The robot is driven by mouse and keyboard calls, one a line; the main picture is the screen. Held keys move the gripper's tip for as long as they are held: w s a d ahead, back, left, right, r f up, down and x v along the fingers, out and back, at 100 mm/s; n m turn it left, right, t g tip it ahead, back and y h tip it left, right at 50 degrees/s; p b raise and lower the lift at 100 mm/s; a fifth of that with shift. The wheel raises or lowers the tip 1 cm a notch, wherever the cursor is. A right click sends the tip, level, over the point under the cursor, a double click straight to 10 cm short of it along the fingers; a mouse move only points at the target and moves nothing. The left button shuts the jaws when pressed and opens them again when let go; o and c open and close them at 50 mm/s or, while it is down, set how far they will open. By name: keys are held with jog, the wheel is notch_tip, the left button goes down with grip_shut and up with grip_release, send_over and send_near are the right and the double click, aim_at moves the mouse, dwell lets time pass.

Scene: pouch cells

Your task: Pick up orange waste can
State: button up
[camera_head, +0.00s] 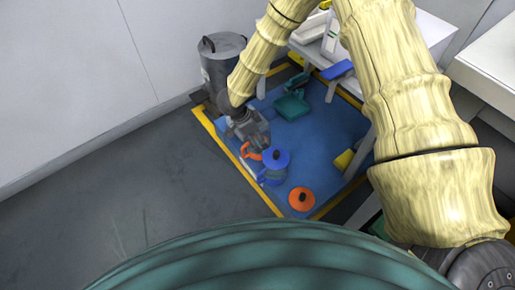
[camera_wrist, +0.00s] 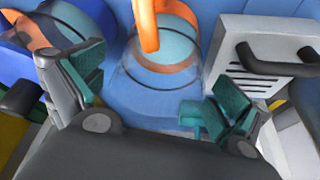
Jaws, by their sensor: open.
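A round orange can (camera_head: 302,199) with a dark knob on top stands on the blue floor mat at the front in the head view. A blue can (camera_head: 274,165) with a dark blue top stands just behind it. My gripper (camera_head: 259,147) is low over the mat, left of and behind the blue can, near an orange curved part (camera_head: 247,151). In the wrist view my gripper (camera_wrist: 158,88) is open, its teal pads apart and nothing held. An orange upright bar and rim (camera_wrist: 165,50) show ahead between the fingers. I cannot tell which can they belong to.
A grey lidded bin (camera_head: 221,62) stands by the wall. A teal dustpan (camera_head: 291,105) lies on the mat (camera_head: 318,133). A white table is at right. A pale box with a black handle (camera_wrist: 265,60) is near the right finger. Grey floor at left is clear.

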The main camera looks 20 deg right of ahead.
jog(key=b+x, duration=0.2)
jog(key=x, duration=0.2)
jog(key=shift+b, duration=0.3)
jog(key=shift+c, duration=0.4)
jog(key=c, duration=1.2)
